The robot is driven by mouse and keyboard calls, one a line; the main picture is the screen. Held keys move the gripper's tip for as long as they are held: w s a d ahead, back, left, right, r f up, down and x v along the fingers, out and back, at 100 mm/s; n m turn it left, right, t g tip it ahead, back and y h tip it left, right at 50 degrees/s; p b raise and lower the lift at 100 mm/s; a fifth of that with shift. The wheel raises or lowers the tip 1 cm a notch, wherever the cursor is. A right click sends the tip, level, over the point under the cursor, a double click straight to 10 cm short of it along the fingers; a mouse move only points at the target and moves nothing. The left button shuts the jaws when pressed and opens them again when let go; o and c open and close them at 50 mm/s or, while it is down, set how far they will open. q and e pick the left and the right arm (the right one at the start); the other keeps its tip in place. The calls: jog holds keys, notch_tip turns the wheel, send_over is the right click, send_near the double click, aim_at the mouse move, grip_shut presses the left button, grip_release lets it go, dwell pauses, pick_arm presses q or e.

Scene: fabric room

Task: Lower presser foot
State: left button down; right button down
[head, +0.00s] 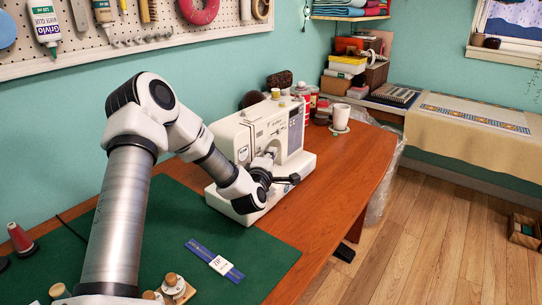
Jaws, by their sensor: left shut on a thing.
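A white sewing machine (262,135) stands on the table at the edge of the green mat. My left arm reaches in from the left, across the front of the machine. My left gripper (290,179) is black and is at the machine's needle area, low above its bed. It is shut on a small part there, which looks to be the presser foot lever. The lever and the presser foot are hidden or too small to make out, so I cannot tell the foot's height. My right gripper is not in view.
Wooden-topped pieces (174,287) and a red thread cone (20,240) are at the front left. The wooden table (345,175) is clear right of the machine.

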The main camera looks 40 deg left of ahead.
pick_arm(q)
jog(key=shift+r+g+p, duration=0.1)
jog(key=shift+g+p, duration=0.2)
jog(key=shift+p, duration=0.4)
jog(key=g+h+p, duration=0.1)
jog(key=g+p, duration=0.1)
jog(key=p, duration=0.2)
jog(key=f+m+g+h+p, duration=0.1)
jog(key=g+p, duration=0.1)
jog(key=p, duration=0.3)
jog(key=m+g+p, duration=0.1)
jog(key=g+p, duration=0.1)
jog(key=p, duration=0.2)
jog(key=shift+s+f+g+h, duration=0.25)
jog(key=shift+f+g+h, duration=0.05)
jog(key=shift+h, duration=0.1)
jog(key=shift+f+m+g+p, duration=0.3)
jog(key=shift+g+p, duration=0.1)
jog(key=shift+p, duration=0.45)
jog(key=shift+f, duration=0.1)
jog(key=shift+s, duration=0.1)
jog(key=c, duration=1.3)
grip_release()
jog(key=shift+d, duration=0.1)
